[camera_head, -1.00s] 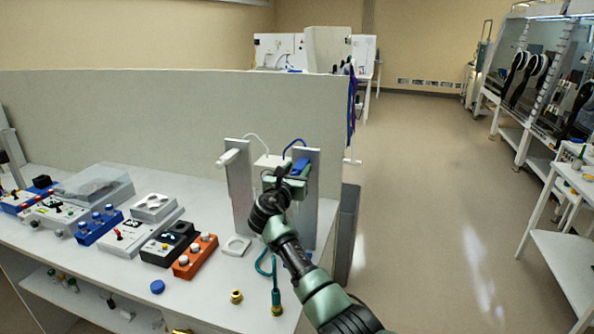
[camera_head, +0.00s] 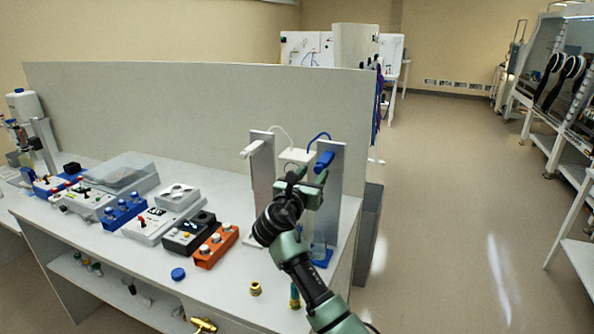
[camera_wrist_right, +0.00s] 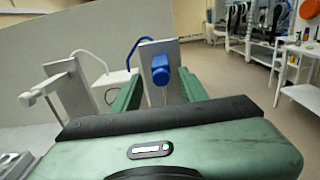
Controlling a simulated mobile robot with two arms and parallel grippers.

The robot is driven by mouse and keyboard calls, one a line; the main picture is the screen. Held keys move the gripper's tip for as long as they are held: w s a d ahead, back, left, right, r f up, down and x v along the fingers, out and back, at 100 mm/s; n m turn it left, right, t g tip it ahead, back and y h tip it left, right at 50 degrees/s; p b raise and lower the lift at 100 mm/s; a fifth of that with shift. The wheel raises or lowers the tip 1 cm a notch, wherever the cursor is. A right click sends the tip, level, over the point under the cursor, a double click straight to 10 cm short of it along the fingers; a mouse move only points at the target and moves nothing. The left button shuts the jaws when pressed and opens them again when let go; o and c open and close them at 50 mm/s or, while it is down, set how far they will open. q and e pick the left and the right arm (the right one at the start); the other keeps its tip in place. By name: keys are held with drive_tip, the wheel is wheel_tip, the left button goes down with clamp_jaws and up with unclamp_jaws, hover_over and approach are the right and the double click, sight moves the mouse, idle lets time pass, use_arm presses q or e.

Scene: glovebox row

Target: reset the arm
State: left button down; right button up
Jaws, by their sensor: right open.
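My right gripper (camera_head: 312,178) is open and empty, in front of a stand with two grey posts. The left post (camera_head: 262,185) carries a white handle (camera_head: 252,149), and the right post (camera_head: 330,215) carries a blue handle (camera_head: 325,160). In the right wrist view the green fingers of my gripper (camera_wrist_right: 158,88) are spread apart. The blue handle (camera_wrist_right: 160,68) shows between them, on the right post, with nothing gripped. I cannot tell the exact gap between the fingers and the posts. My left gripper is not in view.
A white bench (camera_head: 140,235) holds an orange control box (camera_head: 216,246), a black one (camera_head: 188,233), a blue one (camera_head: 123,211) and a blue cap (camera_head: 178,274). A grey partition (camera_head: 200,115) stands behind. A grey bin (camera_head: 369,220) is beside the bench. The floor at right is clear.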

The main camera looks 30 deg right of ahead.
drive_tip(key=s+a+f+m+g+y, duration=0.1)
drive_tip(key=s+a+f+m+y, duration=0.15)
drive_tip(key=s+f, duration=0.4)
drive_tip(key=s+a+f+m+g+y, duration=0.15)
drive_tip(key=s+f+m, duration=0.25)
drive_tip(key=f, duration=0.5)
drive_tip(key=s+a+f+m+y, duration=0.1)
drive_tip(key=s+f+m+y, duration=0.1)
drive_tip(key=s+f+m, duration=0.4)
drive_tip(key=s+a+f+m+g+y, duration=0.25)
drive_tip(key=s+a+m, duration=0.2)
drive_tip(key=s, duration=0.45)
drive_tip(key=s+a+f+m+g+y, duration=0.1)
drive_tip(key=s+a+f+m+y, duration=0.3)
drive_tip(key=s, duration=0.6)
drive_tip(key=s+a+f+m+g+y, duration=0.25)
drive_tip(key=s+a+f, duration=0.2)
drive_tip(key=s, duration=0.45)
wheel_tip(320, 180, down, 27)
drive_tip(key=s+h+b, duration=0.1)
drive_tip(key=b, duration=0.3)
drive_tip(key=s+d+f+g+b, duration=0.2)
drive_tip(key=s+f, duration=1.5)
drive_tip(key=f, duration=0.3)
drive_tip(key=shift+d+f+b, duration=0.25)
drive_tip(key=shift+d+b, duration=0.05)
drive_tip(key=shift+b, duration=0.05)
